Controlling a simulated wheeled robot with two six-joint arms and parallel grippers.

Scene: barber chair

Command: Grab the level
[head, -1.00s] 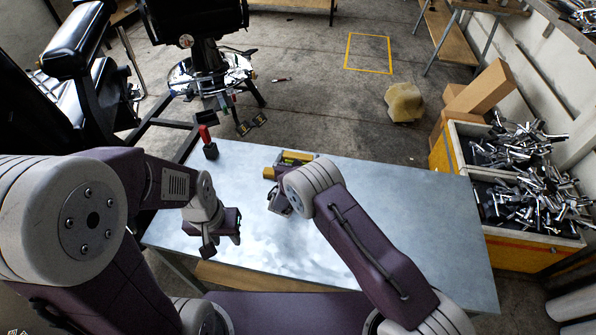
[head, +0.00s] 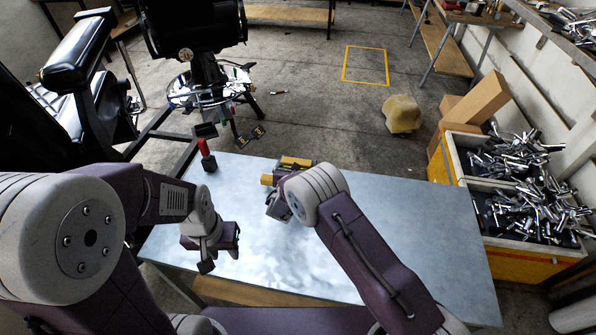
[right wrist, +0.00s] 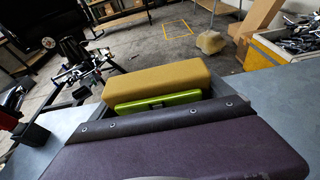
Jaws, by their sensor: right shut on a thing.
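The level (head: 296,162) is a yellow bar at the far edge of the metal table, partly hidden behind my right wrist. In the right wrist view it is a long yellow block (right wrist: 157,80) with a bright green strip, just beyond the dark gripper edge. My right gripper (head: 277,198) is shut on the level; its fingertips are mostly hidden. I cannot tell whether the level touches the table. My left gripper (head: 219,253) is over the left part of the table, empty, with its fingers apart.
A red-and-black tool (head: 207,155) stands at the table's far left corner. The right part of the metal table (head: 420,225) is bare. A crate of metal tools (head: 455,160) stands to the right, and a barber chair (head: 205,75) stands beyond the table.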

